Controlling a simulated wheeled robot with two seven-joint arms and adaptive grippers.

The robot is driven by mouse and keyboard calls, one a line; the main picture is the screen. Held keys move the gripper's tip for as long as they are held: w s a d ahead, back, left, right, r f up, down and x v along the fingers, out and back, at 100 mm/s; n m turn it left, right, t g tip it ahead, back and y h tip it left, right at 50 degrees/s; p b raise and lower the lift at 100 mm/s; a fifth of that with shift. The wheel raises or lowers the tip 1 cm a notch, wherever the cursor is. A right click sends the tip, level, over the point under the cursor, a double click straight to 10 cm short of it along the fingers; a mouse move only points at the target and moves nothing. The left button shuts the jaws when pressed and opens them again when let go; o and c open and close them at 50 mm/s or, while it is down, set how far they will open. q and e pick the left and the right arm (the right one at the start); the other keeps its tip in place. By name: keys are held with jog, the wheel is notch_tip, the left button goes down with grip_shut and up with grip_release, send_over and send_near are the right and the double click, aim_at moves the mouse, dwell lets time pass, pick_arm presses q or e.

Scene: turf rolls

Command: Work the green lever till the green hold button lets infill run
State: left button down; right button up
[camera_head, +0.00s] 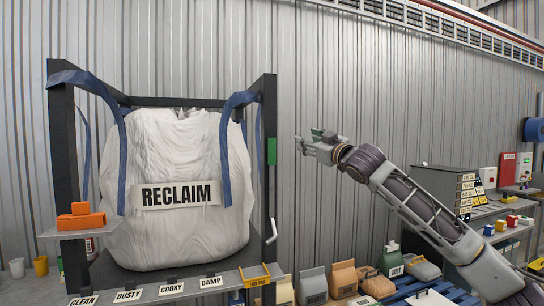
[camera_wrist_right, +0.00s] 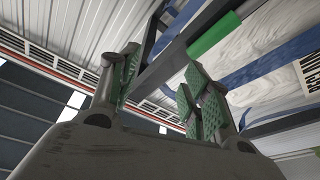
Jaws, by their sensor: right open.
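A green upright piece (camera_head: 272,151), which looks like the lever's grip, is on the right post of the dark bag frame. It also shows in the right wrist view (camera_wrist_right: 214,35), beyond the fingers. I cannot make out a separate green hold button. My right gripper (camera_head: 302,146) is just to the right of the green piece in the head view, at about its height, with a visible gap. In the right wrist view my right gripper (camera_wrist_right: 160,85) has its green-padded fingers apart and nothing between them. My left gripper is out of view.
A white bag marked RECLAIM (camera_head: 160,235) hangs in the frame by blue straps. A pale handle (camera_head: 271,232) sits low on the right post. A shelf with orange blocks (camera_head: 80,217) is at left. Sacks (camera_head: 343,279) stand below; the wall behind my gripper is bare.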

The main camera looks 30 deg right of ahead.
aim_at(274, 155)
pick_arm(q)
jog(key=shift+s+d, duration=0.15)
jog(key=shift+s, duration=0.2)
pick_arm(e)
jog(key=a+f+m+g+y, duration=0.1)
jog(key=a+f+m+g, duration=0.1)
jog(key=a+f+m, duration=0.2)
jog(key=shift+s+a+f+g, duration=0.25)
jog(key=shift+a+f+g, duration=0.05)
jog(key=shift+a+f, duration=0.35)
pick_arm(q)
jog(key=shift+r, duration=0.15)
pick_arm(e)
jog(key=shift+w, duration=0.15)
